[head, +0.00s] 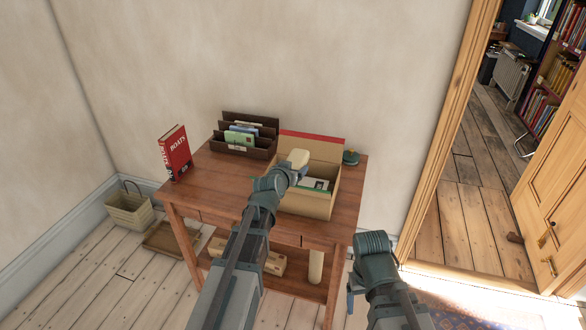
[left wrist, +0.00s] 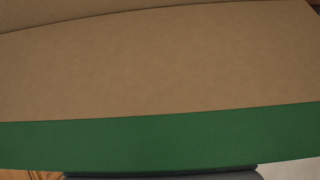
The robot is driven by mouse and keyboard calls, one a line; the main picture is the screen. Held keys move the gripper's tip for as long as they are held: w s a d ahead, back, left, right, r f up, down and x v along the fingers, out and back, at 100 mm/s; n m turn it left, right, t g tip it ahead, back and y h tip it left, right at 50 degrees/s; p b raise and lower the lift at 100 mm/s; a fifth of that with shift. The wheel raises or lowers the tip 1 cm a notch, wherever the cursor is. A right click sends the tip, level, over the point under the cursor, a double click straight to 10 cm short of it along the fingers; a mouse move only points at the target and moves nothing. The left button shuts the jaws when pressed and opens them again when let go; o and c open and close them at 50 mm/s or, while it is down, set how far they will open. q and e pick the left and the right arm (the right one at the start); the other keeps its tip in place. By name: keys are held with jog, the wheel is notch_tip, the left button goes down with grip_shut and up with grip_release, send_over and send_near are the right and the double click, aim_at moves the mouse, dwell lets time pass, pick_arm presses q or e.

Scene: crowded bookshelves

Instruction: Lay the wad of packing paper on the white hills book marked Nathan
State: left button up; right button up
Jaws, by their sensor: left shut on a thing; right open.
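My left gripper (head: 296,170) is shut on a pale cream lump, which looks like the wad of packing paper (head: 298,158), above the back left part of an open cardboard box (head: 307,207). A white book with green on its cover (head: 318,184) lies inside the box, partly hidden; its lettering is too small to read. The left wrist view shows a brown surface (left wrist: 160,60) and a green band (left wrist: 160,138) close up; the wad is not clear there. My right gripper (head: 354,290) is open, low in front of the table's right side; its fingertips are hard to make out.
The box stands on a wooden table (head: 215,180), its red-edged flap (head: 312,138) raised at the back. A file sorter (head: 245,145), a red book (head: 175,152) and a green object (head: 351,156) also stand there. The table's left front is clear. A basket (head: 129,208) stands on the floor.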

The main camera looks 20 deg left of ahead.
pick_arm(q)
jog(key=o, duration=1.1)
jog(key=shift+o, duration=0.2)
